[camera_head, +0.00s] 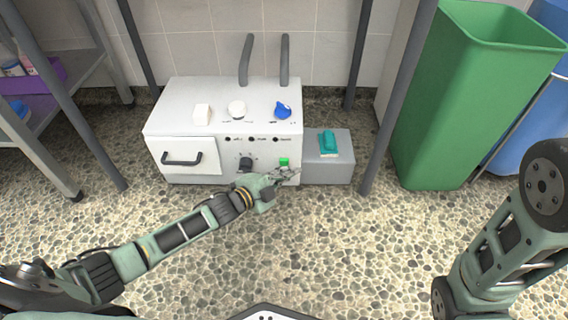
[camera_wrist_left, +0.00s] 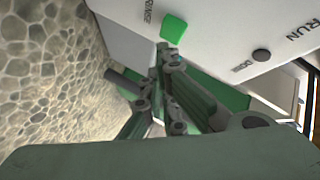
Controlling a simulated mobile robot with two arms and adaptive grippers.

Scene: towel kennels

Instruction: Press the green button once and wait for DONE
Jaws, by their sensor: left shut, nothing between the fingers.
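The green button (camera_head: 284,162) is on the lower right of the front of a white machine (camera_head: 190,122). It also shows large in the left wrist view (camera_wrist_left: 173,28). My left gripper (camera_head: 294,173) is shut and empty, with its fingertips just below the button. In the left wrist view the fingers (camera_wrist_left: 163,60) end close to the button's lower edge; I cannot tell whether they touch it. A dark round lamp marked DONE (camera_wrist_left: 261,55) sits near the word RUN and looks unlit. My right gripper is out of view; only part of that arm shows at the right.
A black knob (camera_head: 245,164) and a drawer handle (camera_head: 182,158) are on the machine's front. A white block (camera_head: 203,114), a white round piece (camera_head: 237,108) and a blue item (camera_head: 282,110) are on top. A grey box (camera_head: 335,170) bears a teal item (camera_head: 328,143). A green bin (camera_head: 455,110) stands right.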

